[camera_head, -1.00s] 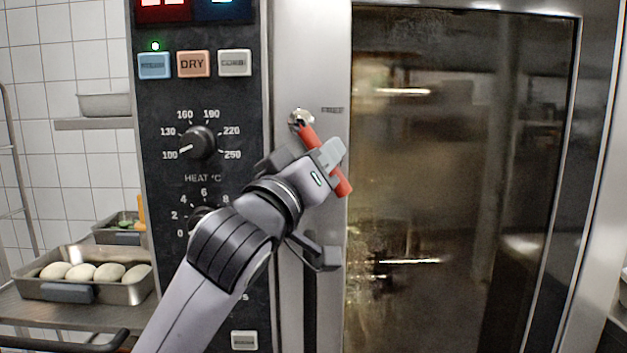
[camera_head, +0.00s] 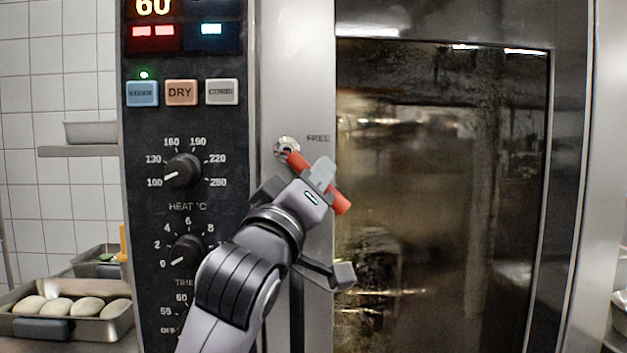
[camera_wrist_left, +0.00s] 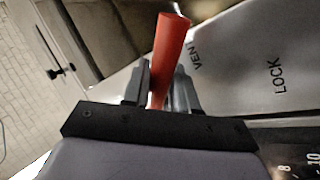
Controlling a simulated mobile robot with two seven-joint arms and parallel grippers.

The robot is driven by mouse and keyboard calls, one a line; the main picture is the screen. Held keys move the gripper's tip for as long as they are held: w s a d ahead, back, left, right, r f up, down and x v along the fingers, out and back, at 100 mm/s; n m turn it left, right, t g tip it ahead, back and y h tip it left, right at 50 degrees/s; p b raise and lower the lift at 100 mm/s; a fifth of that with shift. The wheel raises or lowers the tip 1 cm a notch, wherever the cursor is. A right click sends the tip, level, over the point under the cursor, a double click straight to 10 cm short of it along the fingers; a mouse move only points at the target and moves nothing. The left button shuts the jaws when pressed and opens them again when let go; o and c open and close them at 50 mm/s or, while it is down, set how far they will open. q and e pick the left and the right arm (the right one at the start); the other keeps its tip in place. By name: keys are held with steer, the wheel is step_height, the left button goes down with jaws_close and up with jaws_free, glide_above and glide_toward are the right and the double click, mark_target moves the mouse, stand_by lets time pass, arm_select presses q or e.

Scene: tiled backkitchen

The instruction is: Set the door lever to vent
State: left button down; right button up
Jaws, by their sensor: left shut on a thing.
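The red door lever (camera_head: 341,204) hangs from a round metal pivot (camera_head: 287,147) on the oven's steel strip. It slants down and to the right, its end reaching over the glass door's left edge. My left gripper (camera_head: 315,182) is shut on the lever partway along it, and hides part of its middle. In the left wrist view the red lever (camera_wrist_left: 170,48) stands between the two grey fingers (camera_wrist_left: 160,88). The label VENT (camera_wrist_left: 195,54) is right beside the lever there, and LOCK (camera_wrist_left: 277,77) is farther right. My right gripper is not in view.
The glass oven door (camera_head: 440,190) fills the right side. The dark control panel (camera_head: 220,130) with a heat dial (camera_head: 183,170) and a time dial (camera_head: 187,250) stands left of the lever, partly behind my arm. A tray (camera_head: 85,330) of dough pieces sits at lower left.

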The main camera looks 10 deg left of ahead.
arm_select(q)
steer(key=c, duration=1)
jaws_free()
steer(key=shift+a+r, duration=0.1)
steer(key=shift+a, duration=0.05)
